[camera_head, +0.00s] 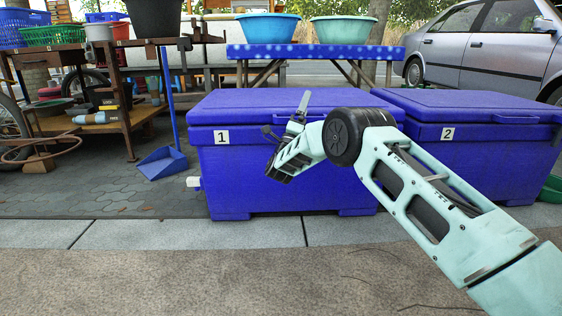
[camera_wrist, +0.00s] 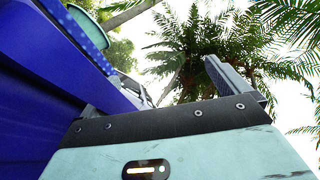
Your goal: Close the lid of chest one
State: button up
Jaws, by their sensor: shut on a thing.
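Chest one (camera_head: 235,178) is a large blue chest marked with a white "1" label. Its lid (camera_head: 240,108) lies flat on the body, and I see no open gap along the visible front edge. My gripper (camera_head: 286,112) is at the lid's front edge, right of the label, with one finger pointing up over the lid. It is shut on the lid, though the wrist view shows its fingers (camera_wrist: 160,95) spread apart and the grip itself is not clear. A blue surface of the chest (camera_wrist: 40,95) fills the left of the wrist view. My arm hides the front right of chest one.
Chest two (camera_head: 440,165), also blue and with its lid down, stands close on the right. A blue table (camera_head: 315,52) with basins stands behind. A blue dustpan (camera_head: 163,162) is on the paving to the left. The pavement in front is clear.

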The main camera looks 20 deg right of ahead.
jog(key=a+f+n+y, duration=0.1)
jog(key=a+f, duration=0.3)
jog(key=f, duration=0.4)
jog(key=shift+s+a+f+y, duration=0.25)
jog(key=shift+a+f+y, duration=0.05)
jog(key=shift+a+f+n+t+y, duration=0.3)
jog(key=shift+f, duration=0.25)
jog(key=c, duration=0.9)
jog(key=shift+s+a+f, duration=0.15)
jog(key=shift+a+f, duration=0.35)
jog(key=shift+f, duration=0.55)
jog(key=shift+s+a+f, duration=0.1)
jog(key=shift+a+f, duration=0.4)
jog(key=shift+f, duration=0.6)
jog(key=shift+s+a+f, duration=0.15)
jog(key=shift+a+f, duration=0.35)
jog(key=shift+f, duration=0.55)
jog(key=shift+c, duration=0.2)
jog(key=shift+a, duration=0.1)
jog(key=p+v, duration=0.6)
jog(key=v, duration=1.1)
jog(key=shift+f, duration=0.35)
jog(key=shift+w, duration=0.1)
